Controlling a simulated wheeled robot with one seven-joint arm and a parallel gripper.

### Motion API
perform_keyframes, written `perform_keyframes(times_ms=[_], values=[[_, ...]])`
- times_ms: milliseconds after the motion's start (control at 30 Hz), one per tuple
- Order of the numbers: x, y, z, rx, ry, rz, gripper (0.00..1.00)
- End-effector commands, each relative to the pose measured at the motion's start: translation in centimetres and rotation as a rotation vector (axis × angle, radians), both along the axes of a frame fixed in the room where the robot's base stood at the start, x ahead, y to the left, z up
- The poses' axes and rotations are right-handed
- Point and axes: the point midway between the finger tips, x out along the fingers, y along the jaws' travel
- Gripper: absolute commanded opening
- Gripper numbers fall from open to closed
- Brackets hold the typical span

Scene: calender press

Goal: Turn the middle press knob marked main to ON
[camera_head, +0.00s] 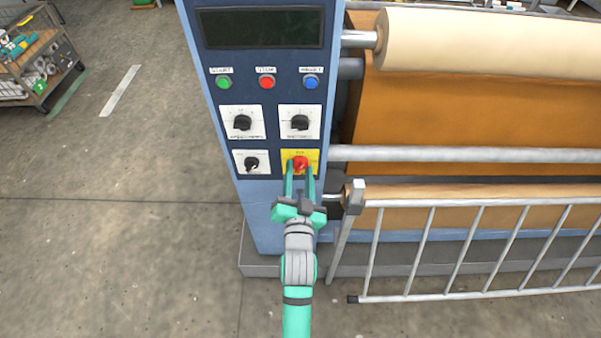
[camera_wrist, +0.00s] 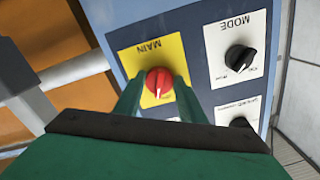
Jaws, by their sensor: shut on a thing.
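The red main knob (camera_head: 300,163) sits on a yellow plate (camera_head: 286,156) at the lower right of the blue panel's knobs. In the wrist view, the red knob (camera_wrist: 159,81) sits on the yellow plate (camera_wrist: 130,63), whose upside-down label reads MAIN. A white mark on the knob points down in that view; ON and OFF lettering is not legible. My gripper (camera_head: 299,171) reaches the knob from below, its green fingers on either side. In the wrist view, my gripper (camera_wrist: 158,86) is shut on the knob.
A black mode knob (camera_head: 251,163) is left of the main knob; two more black knobs (camera_head: 242,122) (camera_head: 299,122) are above. Green (camera_head: 223,82), red (camera_head: 267,82) and blue (camera_head: 310,82) buttons sit higher. A metal guard rail (camera_head: 450,203) and rollers stand right.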

Motion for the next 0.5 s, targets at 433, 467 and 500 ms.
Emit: perform_keyframes(times_ms=[433,467,500], values=[[0.09,-0.04,0.28,0.423,-0.004,-0.002,0.14],[0.09,-0.04,0.29,0.452,-0.004,-0.002,0.14],[0.09,-0.08,0.31,0.49,-0.004,-0.004,0.14]])
